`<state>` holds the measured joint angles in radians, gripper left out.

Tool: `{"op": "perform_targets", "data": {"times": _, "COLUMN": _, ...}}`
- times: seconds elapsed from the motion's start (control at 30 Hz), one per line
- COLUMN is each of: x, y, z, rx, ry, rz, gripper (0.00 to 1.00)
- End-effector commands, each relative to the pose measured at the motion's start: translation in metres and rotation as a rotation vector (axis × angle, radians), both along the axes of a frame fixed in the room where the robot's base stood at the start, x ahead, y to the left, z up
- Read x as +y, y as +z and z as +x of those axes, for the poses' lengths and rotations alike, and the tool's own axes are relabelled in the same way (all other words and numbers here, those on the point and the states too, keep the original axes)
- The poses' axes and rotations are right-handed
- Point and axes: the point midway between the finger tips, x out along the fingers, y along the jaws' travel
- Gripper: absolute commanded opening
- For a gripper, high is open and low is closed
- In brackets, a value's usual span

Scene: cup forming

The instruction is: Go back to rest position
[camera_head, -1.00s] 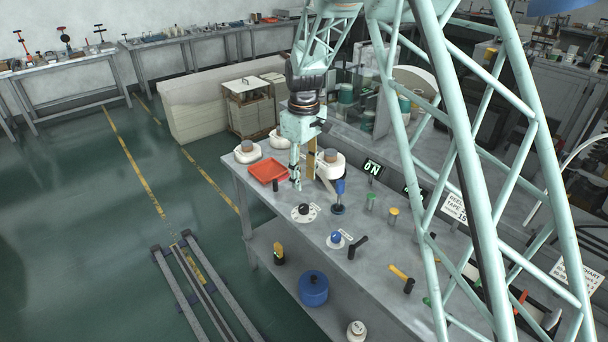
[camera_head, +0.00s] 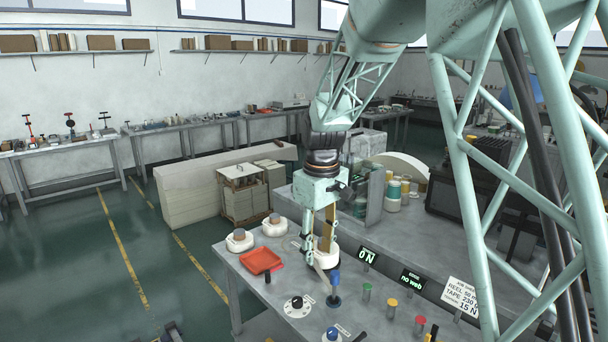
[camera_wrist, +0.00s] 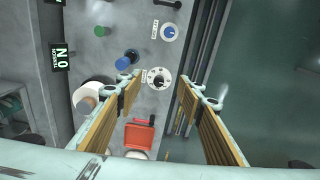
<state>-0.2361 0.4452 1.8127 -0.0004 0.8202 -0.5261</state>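My gripper (camera_head: 318,256) hangs pointing down over the grey workbench (camera_head: 220,262) in the head view. In the wrist view my gripper (camera_wrist: 160,86) has its two tan-padded fingers spread wide, with nothing between them. The bench surface shows below, with a round white dial with a black knob (camera_wrist: 158,78) seen in the gap. In the head view the fingers partly cover a white rounded holder (camera_head: 325,260) behind them. How high the fingertips are above the bench is hard to tell.
A red tray (camera_head: 261,260), a blue-topped post (camera_head: 334,290) and the white dial (camera_head: 297,306) are on the bench close by. Small coloured posts and lit display signs (camera_head: 367,256) line the right. Open green floor (camera_head: 70,270) lies to the left.

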Motion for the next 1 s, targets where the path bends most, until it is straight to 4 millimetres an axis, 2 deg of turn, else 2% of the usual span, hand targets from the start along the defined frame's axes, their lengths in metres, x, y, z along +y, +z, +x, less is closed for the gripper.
{"op": "perform_targets", "data": {"times": 0.1, "x": -0.011, "y": 0.019, "z": -0.014, "rx": -0.012, "ry": -0.028, "rz": 0.004, "gripper": 0.35}}
{"op": "perform_targets", "data": {"times": 0.5, "x": -0.043, "y": 0.072, "z": -0.065, "rx": -0.046, "ry": -0.125, "rz": 0.017, "gripper": 0.35}}
{"op": "perform_targets", "data": {"times": 1.0, "x": -0.079, "y": 0.123, "z": -0.137, "rx": -0.087, "ry": -0.246, "rz": 0.036, "gripper": 0.35}}
